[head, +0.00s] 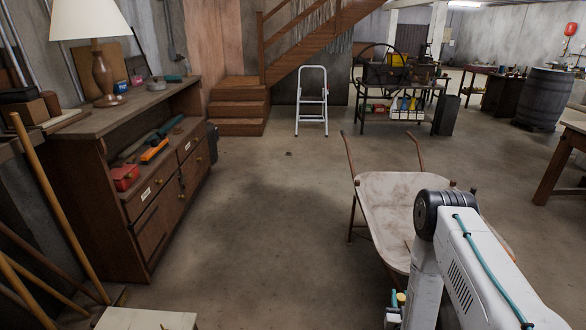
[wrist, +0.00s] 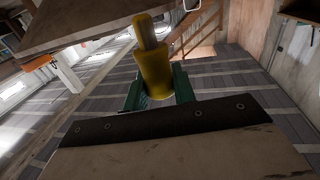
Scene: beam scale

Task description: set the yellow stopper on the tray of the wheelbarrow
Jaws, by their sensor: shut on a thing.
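The wheelbarrow (head: 385,200) stands on the floor right of centre in the head view, its pale, rust-stained tray facing up and its two handles pointing away. My arm hides the tray's right and near parts. The yellow stopper (wrist: 153,72) is held between the green fingers of my gripper (wrist: 156,92) in the wrist view, its narrower end pointing up in the picture. In the head view a small bit of yellow (head: 401,298) and my gripper (head: 397,300) show low, in front of the tray's near left side and mostly behind my arm. I cannot tell their height.
A wooden sideboard (head: 150,190) with a lamp and tools stands along the left wall. A pale tabletop (head: 145,319) shows at the bottom edge. A stepladder (head: 312,100) and a workbench (head: 410,95) stand at the back. The floor left of the wheelbarrow is clear.

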